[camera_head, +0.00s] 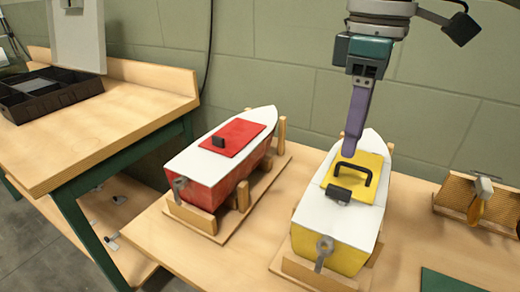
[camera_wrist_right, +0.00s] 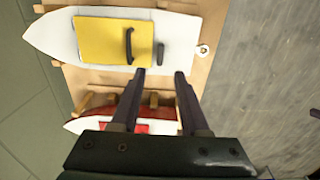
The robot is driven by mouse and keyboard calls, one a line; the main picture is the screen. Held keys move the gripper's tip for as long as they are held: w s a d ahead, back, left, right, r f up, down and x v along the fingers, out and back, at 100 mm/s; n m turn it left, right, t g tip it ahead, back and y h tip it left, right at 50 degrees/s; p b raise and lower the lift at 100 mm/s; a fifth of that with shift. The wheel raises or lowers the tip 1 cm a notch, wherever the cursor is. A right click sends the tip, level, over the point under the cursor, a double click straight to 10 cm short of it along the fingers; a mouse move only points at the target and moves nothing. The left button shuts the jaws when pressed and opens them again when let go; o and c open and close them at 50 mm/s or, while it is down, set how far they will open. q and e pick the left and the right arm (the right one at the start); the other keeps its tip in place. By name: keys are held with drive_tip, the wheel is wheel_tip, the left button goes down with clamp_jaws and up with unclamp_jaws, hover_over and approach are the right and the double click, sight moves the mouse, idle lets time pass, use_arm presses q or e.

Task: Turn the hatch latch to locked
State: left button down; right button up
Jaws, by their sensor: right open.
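The yellow boat (camera_head: 350,257) has a white deck and a yellow hatch (camera_head: 371,163) with a black arched handle (camera_head: 365,170). A short dark latch (camera_head: 339,194) sits at the hatch's near edge, lying roughly parallel to that edge. The latch also shows in the right wrist view (camera_wrist_right: 161,54), beside the hatch (camera_wrist_right: 98,41) and handle (camera_wrist_right: 129,45). My right gripper (camera_head: 350,150) points down above the hatch. In the right wrist view its fingers (camera_wrist_right: 160,74) are apart and empty, with the latch just beyond the gap. My left gripper is out of view.
A red boat (camera_head: 205,185) with a red hatch stands in a wooden cradle to the left. A wooden stand with a propeller (camera_head: 478,203) is at the right. A black tray (camera_head: 45,90) sits on the left bench. A green mat (camera_head: 450,281) lies front right.

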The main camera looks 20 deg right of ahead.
sight(341, 189)
wheel_tip(341, 189, down, 9)
drive_tip(key=shift+s+f+b, duration=0.1)
drive_tip(key=shift+f+b, duration=0.05)
drive_tip(key=shift+b, duration=0.3)
drive_tip(key=shift+c, duration=0.2)
clamp_jaws()
